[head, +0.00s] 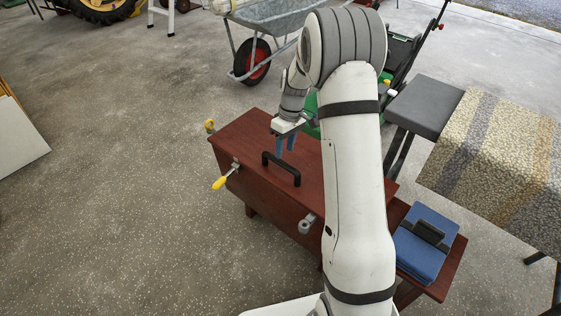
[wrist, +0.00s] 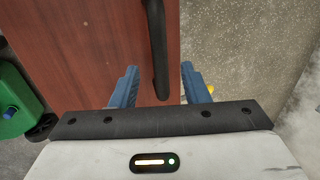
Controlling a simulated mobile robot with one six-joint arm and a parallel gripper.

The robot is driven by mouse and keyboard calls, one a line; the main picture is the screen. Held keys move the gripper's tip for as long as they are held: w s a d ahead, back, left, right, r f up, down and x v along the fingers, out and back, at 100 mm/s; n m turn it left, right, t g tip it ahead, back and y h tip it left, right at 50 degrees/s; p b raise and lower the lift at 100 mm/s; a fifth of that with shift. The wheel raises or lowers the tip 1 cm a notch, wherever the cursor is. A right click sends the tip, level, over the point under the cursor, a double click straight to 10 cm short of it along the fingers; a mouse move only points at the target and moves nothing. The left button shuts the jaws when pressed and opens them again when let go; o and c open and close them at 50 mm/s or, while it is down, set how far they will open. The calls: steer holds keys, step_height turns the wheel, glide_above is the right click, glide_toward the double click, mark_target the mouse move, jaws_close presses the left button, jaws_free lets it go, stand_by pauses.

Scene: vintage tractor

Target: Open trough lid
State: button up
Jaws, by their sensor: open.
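The trough lid (head: 258,158) is a reddish-brown wooden panel, and it lies closed on the trough in the head view. It also fills the left half of the wrist view (wrist: 75,50). A black bar handle (head: 281,168) stands on the lid; in the wrist view the handle (wrist: 157,45) runs up from between my fingertips. My gripper (head: 286,143) has blue fingers and is open above the lid, just behind the handle. In the wrist view my gripper (wrist: 158,84) has its fingers on either side of the handle's near end. I cannot tell whether they touch it.
A yellow-handled latch (head: 223,179) sticks out from the trough's front, with a grey clasp (head: 307,224) further right. A bench with a patterned cloth (head: 500,150) and a wheelbarrow (head: 265,25) stand nearby.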

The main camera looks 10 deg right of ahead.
mark_target(282, 161)
steer(key=shift+s+a+f+b, duration=0.1)
steer(key=shift+a+f+b, duration=0.05)
steer(key=shift+f, duration=0.65)
steer(key=shift+s+a+f+b, duration=0.1)
steer(key=shift+f+b, duration=0.05)
steer(key=shift+f, duration=0.6)
steer(key=shift+s+a+f+b, duration=0.1)
steer(key=shift+a+f+b, duration=0.05)
steer(key=shift+f, duration=0.65)
jaws_close()
